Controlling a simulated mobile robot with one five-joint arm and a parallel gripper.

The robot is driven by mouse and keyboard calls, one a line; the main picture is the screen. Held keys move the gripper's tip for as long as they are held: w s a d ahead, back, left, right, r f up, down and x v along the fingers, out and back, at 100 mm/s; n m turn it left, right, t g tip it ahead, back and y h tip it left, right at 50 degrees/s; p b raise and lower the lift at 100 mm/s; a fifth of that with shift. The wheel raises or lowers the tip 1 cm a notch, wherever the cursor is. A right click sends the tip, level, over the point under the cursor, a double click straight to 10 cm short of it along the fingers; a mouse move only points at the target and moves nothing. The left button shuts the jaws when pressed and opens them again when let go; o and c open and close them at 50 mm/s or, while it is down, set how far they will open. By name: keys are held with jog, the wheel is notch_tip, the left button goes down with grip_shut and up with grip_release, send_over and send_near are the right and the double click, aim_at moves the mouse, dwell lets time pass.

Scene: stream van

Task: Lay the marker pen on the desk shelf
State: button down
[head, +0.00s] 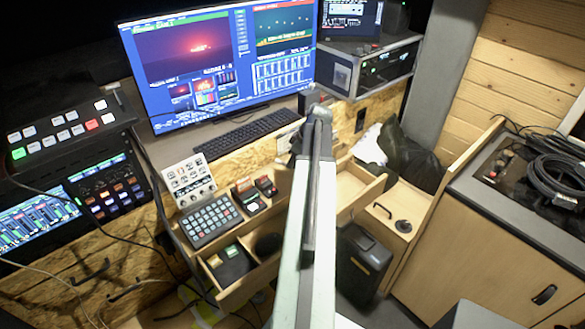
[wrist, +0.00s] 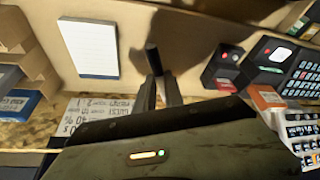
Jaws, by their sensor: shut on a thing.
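My gripper (wrist: 159,88) is shut on a dark, round-ended stick, which looks like the marker pen (wrist: 153,58). The pen points away from the fingers, over a pale wooden surface that looks like the desk shelf (wrist: 190,62). I cannot tell whether the pen touches it. A white notepad (wrist: 88,48) lies on this surface, left of the pen. In the head view my arm runs up the middle and hides the pen and much of the shelf.
Red-button boxes (wrist: 228,57) and a keypad (wrist: 302,72) stand right of the pen; the keypad also shows in the head view (head: 208,222). A printed sheet (wrist: 98,112) is left of the fingers. The keyboard (head: 247,133) lies below the monitor (head: 217,60). Bare surface surrounds the pen.

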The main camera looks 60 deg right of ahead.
jog(key=shift+s+d+f+b, duration=0.1)
jog(key=shift+f+b, duration=1.5)
jog(key=shift+f, duration=0.3)
jog(key=c, duration=1.4)
grip_release()
jog(key=shift+r, duration=0.1)
jog(key=shift+c, duration=0.2)
jog(key=shift+r, duration=0.1)
jog(key=shift+r+p, duration=0.2)
jog(key=shift+p, duration=0.2)
jog(key=p+v, duration=1)
jog(key=v, duration=0.1)
jog(key=shift+r+p, duration=0.2)
jog(key=shift+p, duration=0.1)
jog(key=shift+s+r, duration=0.15)
jog(key=shift+s, duration=0.1)
